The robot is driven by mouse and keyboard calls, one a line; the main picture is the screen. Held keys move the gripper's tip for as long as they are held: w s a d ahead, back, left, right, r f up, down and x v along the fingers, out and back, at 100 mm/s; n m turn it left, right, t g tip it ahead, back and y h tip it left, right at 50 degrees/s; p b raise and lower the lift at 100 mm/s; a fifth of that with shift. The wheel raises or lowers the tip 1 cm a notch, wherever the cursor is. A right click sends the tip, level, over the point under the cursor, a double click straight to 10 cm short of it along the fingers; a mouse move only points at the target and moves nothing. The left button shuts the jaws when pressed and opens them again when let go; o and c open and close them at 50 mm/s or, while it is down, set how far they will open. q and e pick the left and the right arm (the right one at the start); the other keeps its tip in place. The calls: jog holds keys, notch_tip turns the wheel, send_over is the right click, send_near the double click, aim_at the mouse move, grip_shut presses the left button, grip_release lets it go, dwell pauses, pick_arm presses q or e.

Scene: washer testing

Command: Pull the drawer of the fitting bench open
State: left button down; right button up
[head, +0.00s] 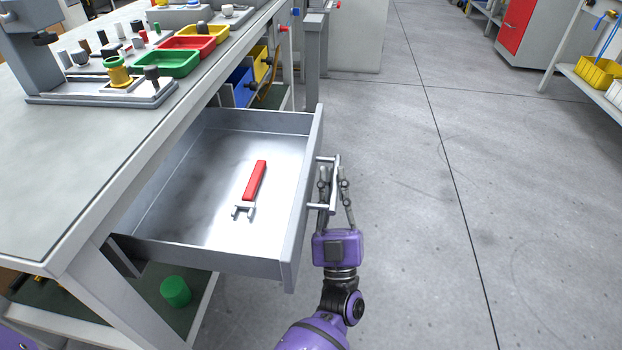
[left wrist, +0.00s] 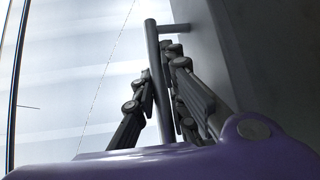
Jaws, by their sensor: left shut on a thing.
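The drawer (head: 160,243) of the fitting bench (head: 90,215) stands well out from under the bench top, and its inside shows. A wrench-like tool with a red handle (head: 254,180) lies on the drawer floor. The drawer's bar handle (head: 336,172) is on its front panel (head: 303,200). My left gripper (head: 334,176) is at the handle, with its fingers either side of the bar, shut on it. In the left wrist view the bar handle (left wrist: 152,45) runs between the fingers (left wrist: 160,85). My right gripper is not in view.
Red tray (head: 195,45) and green tray (head: 168,65) sit on the bench top beside a grey board of fittings. A green cylinder (head: 175,291) stands on the lower shelf. The floor right of the drawer (head: 430,230) is clear. A shelf with yellow bins (head: 600,72) is at far right.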

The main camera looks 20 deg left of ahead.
pick_arm(q)
jog(key=shift+w+d, duration=0.15)
jog(key=shift+d, duration=0.5)
jog(key=shift+f, duration=0.1)
jog(key=c, duration=1.8)
grip_release()
jog(key=shift+o, duration=0.2)
